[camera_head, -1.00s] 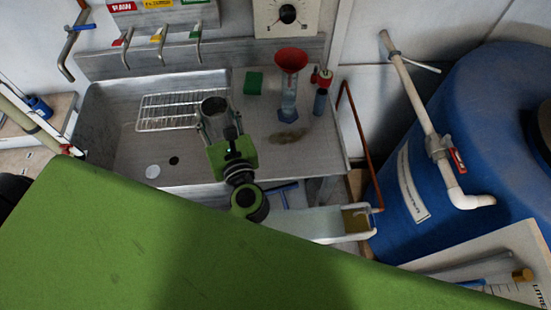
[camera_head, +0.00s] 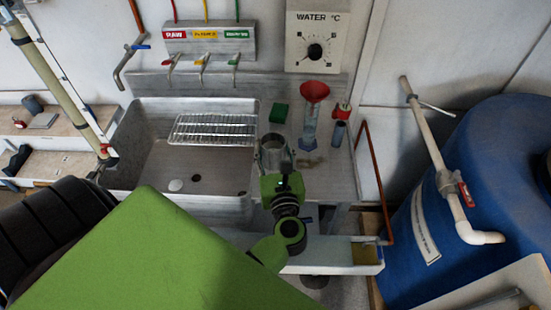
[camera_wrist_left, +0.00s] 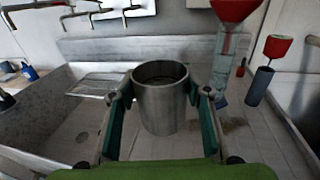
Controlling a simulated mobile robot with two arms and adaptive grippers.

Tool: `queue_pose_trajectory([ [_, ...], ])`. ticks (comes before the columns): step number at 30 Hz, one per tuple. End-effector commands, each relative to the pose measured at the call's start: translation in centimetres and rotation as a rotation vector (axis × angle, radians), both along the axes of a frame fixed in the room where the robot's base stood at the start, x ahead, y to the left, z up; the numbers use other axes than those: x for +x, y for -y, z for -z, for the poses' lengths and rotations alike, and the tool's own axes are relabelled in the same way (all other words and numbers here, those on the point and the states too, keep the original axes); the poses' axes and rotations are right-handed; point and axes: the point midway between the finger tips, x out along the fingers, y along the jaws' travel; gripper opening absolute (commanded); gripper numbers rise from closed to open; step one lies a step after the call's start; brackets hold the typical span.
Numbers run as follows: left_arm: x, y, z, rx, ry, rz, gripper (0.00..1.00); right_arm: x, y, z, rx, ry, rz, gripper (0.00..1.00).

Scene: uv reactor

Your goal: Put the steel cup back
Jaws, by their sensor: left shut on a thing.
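The steel cup (camera_head: 272,141) is an open-topped grey cylinder, upright between the fingers of my left gripper (camera_head: 276,158). In the left wrist view the cup (camera_wrist_left: 160,108) stands between the two green-padded fingers, and its inside looks dark. My left gripper is shut on it, over the draining board (camera_head: 330,180) just right of the sink basin (camera_head: 145,165). I cannot tell whether the cup's base touches the board. My right gripper is not in view.
A wire rack (camera_head: 214,129) lies across the basin. Behind and right of the cup are a green sponge (camera_head: 279,113), a red funnel (camera_head: 314,92) on a clear cylinder, and a red-topped bottle (camera_head: 341,122). A blue barrel (camera_head: 480,180) stands at right.

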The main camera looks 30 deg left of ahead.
Motion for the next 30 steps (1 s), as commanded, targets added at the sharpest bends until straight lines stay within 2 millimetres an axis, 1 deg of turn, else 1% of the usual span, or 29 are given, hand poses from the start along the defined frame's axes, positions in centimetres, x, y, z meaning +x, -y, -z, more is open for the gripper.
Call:
queue_pose_trajectory([
  [1, 0.7, -0.4, 1.6, 0.004, 0.002, 0.000, 0.11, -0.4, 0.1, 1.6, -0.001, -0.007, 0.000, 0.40],
  [3, 1.5, -0.8, 2.5, 0.003, 0.002, 0.000, 0.11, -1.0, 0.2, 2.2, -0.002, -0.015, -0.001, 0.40],
  [7, 2.3, -1.1, 3.3, 0.002, 0.002, -0.001, 0.11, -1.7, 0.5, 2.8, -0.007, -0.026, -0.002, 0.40],
  [11, 2.6, -1.3, 3.8, 0.001, 0.001, 0.000, 0.11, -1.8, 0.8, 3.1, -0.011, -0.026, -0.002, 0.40],
  [14, 3.3, -1.7, 4.9, 0.003, 0.002, -0.001, 0.11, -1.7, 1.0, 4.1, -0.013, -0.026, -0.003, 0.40],
  [18, 3.2, -1.6, 7.2, 0.004, -0.001, 0.001, 0.11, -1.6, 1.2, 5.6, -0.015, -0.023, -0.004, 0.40],
  [20, 3.2, -1.6, 7.5, 0.003, 0.001, 0.000, 0.11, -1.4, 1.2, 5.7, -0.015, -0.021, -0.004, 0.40],
  [27, 3.1, -1.6, 7.3, 0.001, 0.001, 0.000, 0.11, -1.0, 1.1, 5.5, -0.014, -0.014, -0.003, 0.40],
  [30, 3.1, -1.5, 7.7, 0.001, 0.001, -0.001, 0.11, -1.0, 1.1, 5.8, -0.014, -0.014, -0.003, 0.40],
])
